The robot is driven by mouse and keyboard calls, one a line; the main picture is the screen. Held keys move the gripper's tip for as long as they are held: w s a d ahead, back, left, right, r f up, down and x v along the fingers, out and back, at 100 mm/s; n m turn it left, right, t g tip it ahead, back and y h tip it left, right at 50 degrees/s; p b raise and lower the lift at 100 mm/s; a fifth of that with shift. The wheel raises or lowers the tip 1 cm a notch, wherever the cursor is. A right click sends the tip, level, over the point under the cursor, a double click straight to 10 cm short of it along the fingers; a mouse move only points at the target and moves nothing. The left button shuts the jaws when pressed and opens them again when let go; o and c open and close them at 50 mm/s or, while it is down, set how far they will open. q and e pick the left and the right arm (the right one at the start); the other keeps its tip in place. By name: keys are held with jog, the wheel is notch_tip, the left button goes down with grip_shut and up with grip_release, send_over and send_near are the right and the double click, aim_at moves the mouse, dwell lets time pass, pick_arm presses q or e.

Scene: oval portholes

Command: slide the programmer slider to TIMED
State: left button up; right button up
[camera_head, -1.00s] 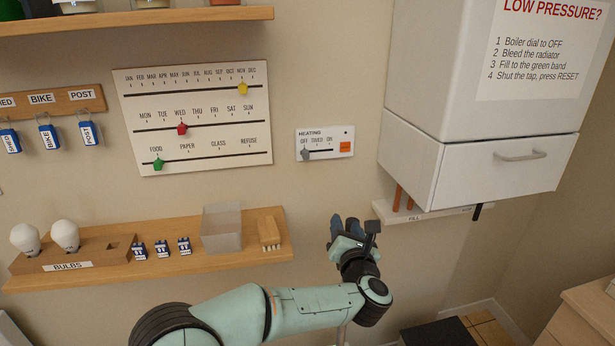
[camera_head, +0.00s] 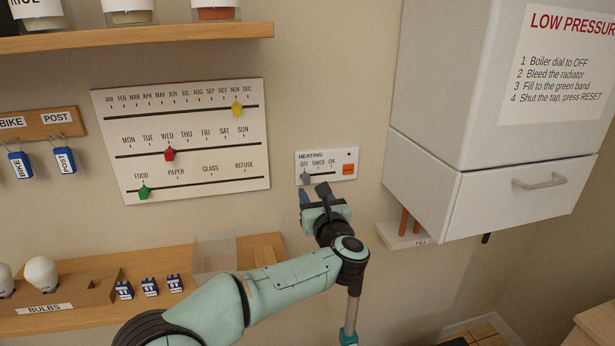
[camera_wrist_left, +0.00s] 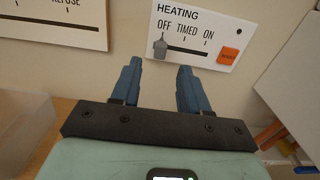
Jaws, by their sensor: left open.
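The heating programmer (camera_head: 327,165) is a white panel on the wall, marked OFF, TIMED and ON, with an orange button at its right. Its grey slider knob (camera_head: 305,177) sits at the left end of the slot, under OFF. The knob also shows in the left wrist view (camera_wrist_left: 160,47), beyond and between the two blue fingers, nearer the left one. My left gripper (camera_head: 314,194) is open and empty just below the panel; in the left wrist view its fingers (camera_wrist_left: 158,85) point up toward the panel, apart from the knob. My right gripper is not in view.
A calendar board (camera_head: 182,140) with coloured sliders hangs left of the programmer. A white boiler cabinet (camera_head: 500,130) juts out on the right. A wooden shelf (camera_head: 75,318) with bulbs and a clear bin (camera_head: 214,257) lies below left. The wall around the programmer is clear.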

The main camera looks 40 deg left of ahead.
aim_at(308, 181)
pick_arm(q)
jog(key=p+x, duration=0.2)
jog(key=x, duration=0.4)
jog(key=shift+w, duration=0.1)
jog(key=shift+w+a, duration=0.3)
jog(key=shift+a, duration=0.15)
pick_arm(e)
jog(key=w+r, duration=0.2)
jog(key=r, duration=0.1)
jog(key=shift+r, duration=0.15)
pick_arm(q)
grip_shut()
